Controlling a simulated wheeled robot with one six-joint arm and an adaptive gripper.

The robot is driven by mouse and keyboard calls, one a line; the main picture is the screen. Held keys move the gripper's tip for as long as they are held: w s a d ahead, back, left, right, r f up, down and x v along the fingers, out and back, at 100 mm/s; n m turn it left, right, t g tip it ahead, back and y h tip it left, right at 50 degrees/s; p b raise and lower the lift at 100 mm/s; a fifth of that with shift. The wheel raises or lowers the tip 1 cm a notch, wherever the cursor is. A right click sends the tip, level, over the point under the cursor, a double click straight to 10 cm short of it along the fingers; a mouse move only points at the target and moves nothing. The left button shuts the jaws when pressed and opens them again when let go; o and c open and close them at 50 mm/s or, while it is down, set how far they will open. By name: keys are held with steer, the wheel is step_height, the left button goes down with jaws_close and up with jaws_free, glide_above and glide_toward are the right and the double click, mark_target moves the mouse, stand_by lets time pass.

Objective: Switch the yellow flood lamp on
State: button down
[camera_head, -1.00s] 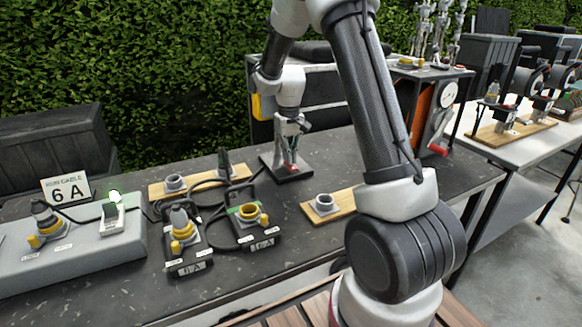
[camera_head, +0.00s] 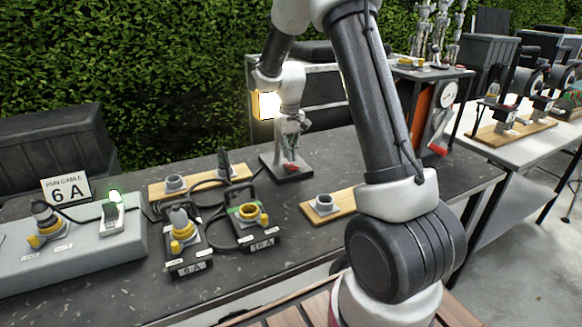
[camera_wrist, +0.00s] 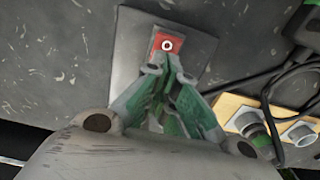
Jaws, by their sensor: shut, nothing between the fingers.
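The yellow flood lamp (camera_head: 267,106) stands behind my wrist in the head view, partly hidden by my arm, and its face glows bright white-yellow. A red rocker switch (camera_head: 291,167) sits on a dark square plate (camera_head: 274,171) on the table; the wrist view shows the red switch (camera_wrist: 167,43) with a white ring mark on it. My gripper (camera_head: 291,152) points down at the switch. In the wrist view its green-padded fingers (camera_wrist: 168,72) are closed together at the switch's near edge; whether they touch it I cannot tell.
Left of the plate are cable connectors labelled 6 A (camera_head: 188,240) and 16 A (camera_head: 253,222), with black cables. A grey panel (camera_head: 75,265) with a green-lit switch (camera_head: 114,205) is further left. A wooden board with a socket (camera_head: 325,204) is to the right.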

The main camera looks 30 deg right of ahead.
mark_target(289, 164)
steer(key=shift+r, duration=2.65)
steer(key=shift+g, duration=0.5)
steer(key=s, duration=0.1)
steer(key=s+f, duration=0.1)
steer(key=s, duration=0.2)
steer(key=shift+s+f, duration=0.15)
steer(key=shift+f, duration=0.15)
steer(key=s+r+t, duration=0.1)
steer(key=s+r, duration=0.4)
steer(key=s, duration=0.4)
steer(key=s+r+t, duration=0.2)
steer(key=s+r, duration=0.3)
steer(key=s, duration=0.4)
steer(key=s+a+r+t, duration=0.1)
steer(key=s+r, duration=0.4)
steer(key=s, duration=0.5)
steer(key=shift+r+t, duration=0.2)
steer(key=shift+t, duration=0.4)
